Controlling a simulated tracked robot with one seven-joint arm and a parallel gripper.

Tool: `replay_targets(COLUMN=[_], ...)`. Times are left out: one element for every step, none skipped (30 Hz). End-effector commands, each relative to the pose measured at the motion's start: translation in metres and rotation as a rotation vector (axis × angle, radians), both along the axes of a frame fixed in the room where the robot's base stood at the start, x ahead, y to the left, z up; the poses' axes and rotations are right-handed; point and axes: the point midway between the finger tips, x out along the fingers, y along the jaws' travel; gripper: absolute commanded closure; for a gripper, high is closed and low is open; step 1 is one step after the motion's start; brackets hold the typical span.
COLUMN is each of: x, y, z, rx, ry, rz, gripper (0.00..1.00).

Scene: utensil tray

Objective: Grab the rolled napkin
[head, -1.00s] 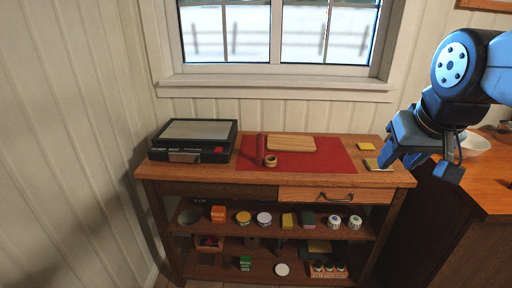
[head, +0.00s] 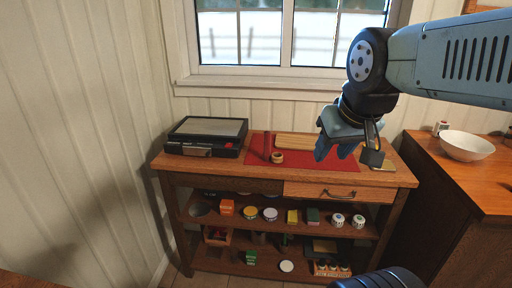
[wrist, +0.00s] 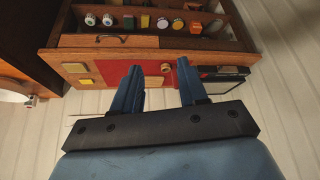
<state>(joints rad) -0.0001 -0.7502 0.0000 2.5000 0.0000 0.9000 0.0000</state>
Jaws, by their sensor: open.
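The rolled napkin looks to be the narrow red roll (head: 267,146) lying on the red mat (head: 315,161) on top of the wooden workbench. A small tan ring (head: 277,157) sits beside its near end. My gripper (head: 346,152) is open and empty, to the right of the roll and apart from it, over the right part of the mat in the head view. In the wrist view my gripper (wrist: 160,72) points toward the bench top, with the mat and the tan ring (wrist: 166,67) showing between its fingers. The roll is hard to make out there.
A black case (head: 206,136) stands left of the mat. A wooden board (head: 296,141) lies at the mat's back. Shelves below hold jars and boxes. A white bowl (head: 466,146) stands on the counter at right. The window wall is behind the bench.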

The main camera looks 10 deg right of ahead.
Motion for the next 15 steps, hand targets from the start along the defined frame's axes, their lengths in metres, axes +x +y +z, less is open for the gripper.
replay_targets(x=[0.000,0.000,0.000,0.000,0.000,0.000,0.000,0.000,0.001,0.002,0.005,0.009,0.014,0.020,0.030], y=[0.000,0.000,0.000,0.000,0.000,0.000,0.000,0.000,0.000,0.000,0.001,0.002,0.002,0.013,0.020], z=[0.000,0.000,0.000,0.000,0.000,0.000,0.000,0.000,0.000,0.000,0.000,-0.001,-0.002,-0.003,-0.004], rx=[0.000,0.000,0.000,0.000,0.000,0.000,0.000,0.000,0.000,0.000,0.000,0.001,0.001,0.002,0.002], ry=[0.000,0.000,0.000,0.000,0.000,0.000,0.000,0.000,-0.001,-0.002,-0.004,-0.011,-0.016,-0.023,-0.036], rz=[0.000,0.000,0.000,0.000,0.000,0.000,0.000,0.000,0.000,0.000,0.001,0.003,0.004,0.008,0.013], gripper=[0.57,0.57,0.57,0.57,0.57,0.57,0.56,0.54,0.50,0.47,0.44,0.40,0.37,0.35,0.35])
